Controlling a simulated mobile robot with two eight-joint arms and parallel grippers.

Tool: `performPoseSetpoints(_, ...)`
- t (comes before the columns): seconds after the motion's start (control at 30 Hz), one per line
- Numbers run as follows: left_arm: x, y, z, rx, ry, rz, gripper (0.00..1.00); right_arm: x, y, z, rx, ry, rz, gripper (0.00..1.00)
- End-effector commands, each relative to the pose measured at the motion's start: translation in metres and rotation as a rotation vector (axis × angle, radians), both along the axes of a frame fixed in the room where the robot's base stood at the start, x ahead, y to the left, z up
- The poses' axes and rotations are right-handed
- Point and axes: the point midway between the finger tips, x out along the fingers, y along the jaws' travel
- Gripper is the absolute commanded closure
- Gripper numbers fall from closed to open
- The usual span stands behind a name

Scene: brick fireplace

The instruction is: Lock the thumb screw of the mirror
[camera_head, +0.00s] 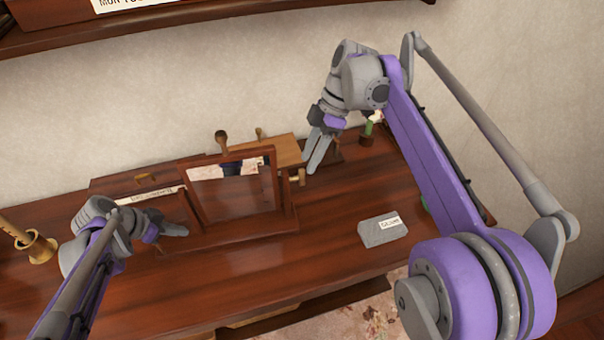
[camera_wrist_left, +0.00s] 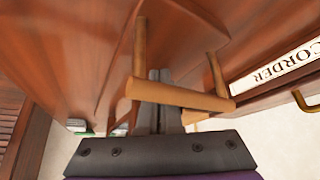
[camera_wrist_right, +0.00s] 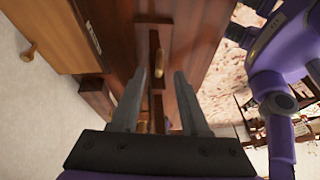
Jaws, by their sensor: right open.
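The mirror (camera_head: 235,192) stands upright in a dark wooden frame on the desk. Its brass-coloured thumb screw (camera_head: 298,177) sticks out from the right side of the frame; it also shows between the fingers in the right wrist view (camera_wrist_right: 158,64). My right gripper (camera_head: 313,160) is open, pointing down beside the thumb screw, apart from it. My left gripper (camera_head: 178,230) is low at the stand's left side.
A grey labelled box (camera_head: 383,232) lies right of the mirror. A small potted cactus (camera_head: 368,132) and a lighter wooden box (camera_head: 270,150) stand behind. A brass holder (camera_head: 35,245) is far left. The front right of the desk is clear.

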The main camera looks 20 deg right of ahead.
Motion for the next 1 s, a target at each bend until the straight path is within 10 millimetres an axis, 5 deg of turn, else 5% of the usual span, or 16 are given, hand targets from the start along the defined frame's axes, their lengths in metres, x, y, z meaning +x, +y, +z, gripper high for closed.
performPoseSetpoints(0.3,0.0,0.0,-0.001,0.002,0.0,0.0,1.0,-0.003,0.02,-0.046,0.0,0.0,0.0,0.55)
performPoseSetpoints(0.7,0.0,0.0,-0.001,0.002,0.0,0.0,1.0,-0.004,0.023,-0.054,0.0,0.0,-0.001,0.55)
performPoseSetpoints(0.97,0.0,0.0,-0.001,0.002,0.0,0.0,1.0,-0.004,0.023,-0.053,0.0,0.001,-0.001,1.0)
performPoseSetpoints(1.0,0.0,0.0,-0.001,0.002,0.0,0.0,1.0,-0.004,0.023,-0.053,0.0,0.001,-0.001,1.0)
